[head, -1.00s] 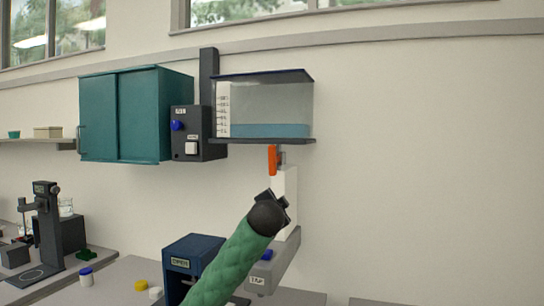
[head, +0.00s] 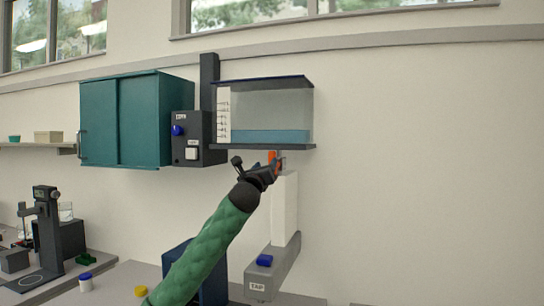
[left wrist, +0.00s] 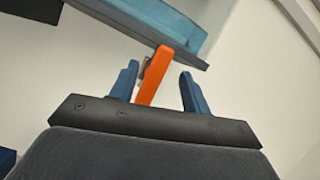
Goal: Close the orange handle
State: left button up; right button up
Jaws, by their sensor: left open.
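The orange handle (head: 272,156) hangs below the clear tank (head: 268,112), which holds some blue liquid. In the left wrist view the handle (left wrist: 155,75) is a slanted orange bar between my two blue fingers. My left gripper (head: 268,170) is open, with its fingers on either side of the handle; the left finger looks closer to it, and I cannot tell whether it touches. In the head view the gripper hides the handle's lower part. My right gripper is not in view.
A white column (head: 285,208) on a grey base with a blue knob (head: 264,260) stands below the tank. A dark control box (head: 190,138) and a teal cabinet (head: 125,118) are to the left. The wall to the right is clear.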

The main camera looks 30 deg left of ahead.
aim_at(271, 155)
pick_arm(q)
jog(key=m, duration=0.1)
jog(key=w+r+m+p, duration=0.1)
jog(key=m, duration=0.1)
jog(key=p+x, duration=0.3)
jog(key=x, duration=0.3)
jog(key=shift+d, duration=0.1)
jog(key=shift+w, duration=0.35)
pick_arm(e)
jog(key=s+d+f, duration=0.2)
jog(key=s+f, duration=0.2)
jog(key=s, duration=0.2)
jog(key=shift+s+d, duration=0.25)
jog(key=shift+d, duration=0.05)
pick_arm(q)
jog(key=c, duration=1)
